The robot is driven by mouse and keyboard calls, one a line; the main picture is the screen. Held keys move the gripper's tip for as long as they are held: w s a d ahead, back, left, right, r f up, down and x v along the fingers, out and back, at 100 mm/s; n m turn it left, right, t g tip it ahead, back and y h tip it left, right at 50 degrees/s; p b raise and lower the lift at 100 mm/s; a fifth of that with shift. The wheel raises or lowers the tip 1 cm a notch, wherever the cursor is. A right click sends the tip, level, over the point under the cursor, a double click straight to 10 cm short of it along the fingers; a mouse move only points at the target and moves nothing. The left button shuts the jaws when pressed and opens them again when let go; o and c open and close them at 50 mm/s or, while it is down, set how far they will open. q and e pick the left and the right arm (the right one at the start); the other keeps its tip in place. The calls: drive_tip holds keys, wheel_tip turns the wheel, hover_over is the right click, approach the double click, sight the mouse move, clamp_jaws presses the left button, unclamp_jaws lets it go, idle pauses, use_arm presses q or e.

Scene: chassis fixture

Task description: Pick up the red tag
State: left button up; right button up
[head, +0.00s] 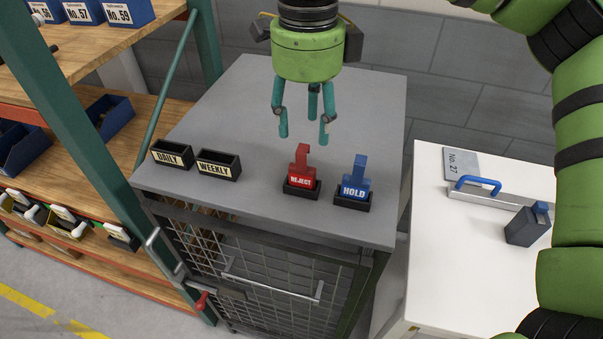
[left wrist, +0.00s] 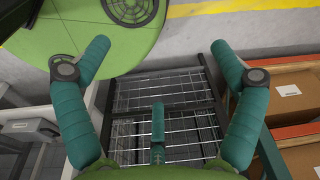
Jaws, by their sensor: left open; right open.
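The red tag (head: 301,167), labelled REJECT, stands upright in a small black holder (head: 301,189) on the grey cabinet top (head: 250,105). It has a hooked upper end. My right gripper (head: 305,130) hangs fingers-down above and slightly behind the tag in the head view. The left gripper does not show in the head view.
A blue HOLD tag (head: 354,177) stands in its own holder close to the right of the red tag. Black boxes labelled DAILY (head: 172,155) and WEEKLY (head: 218,165) sit at the left. A white table (head: 440,230) stands at the right, a shelf rack (head: 90,160) at the left.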

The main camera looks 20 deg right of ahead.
sight(303, 148)
wheel_tip(303, 148, down, 2)
drive_tip(key=shift+w+f+p, duration=0.1)
drive_tip(key=shift+f+p, duration=0.15)
drive_tip(key=shift+p, duration=0.9)
drive_tip(key=f+p, duration=0.1)
drive_tip(key=f, duration=0.3)
drive_tip(key=shift+w+a+p, duration=0.15)
drive_tip(key=shift+w+p, duration=0.05)
drive_tip(key=shift+p, duration=0.15)
drive_tip(key=c, duration=1)
use_arm(q)
drive_tip(key=shift+s+a+r, duration=0.1)
drive_tip(key=shift+s+r, duration=0.25)
drive_tip(key=shift+r, duration=0.3)
drive_tip(key=shift+s+a+r, duration=0.1)
drive_tip(key=shift+s+r, duration=0.3)
drive_tip(key=shift+r, duration=0.3)
drive_tip(key=shift+s+a+r, duration=0.1)
drive_tip(key=shift+s+r, duration=0.25)
drive_tip(key=shift+r, duration=0.3)
use_arm(e)
clamp_jaws()
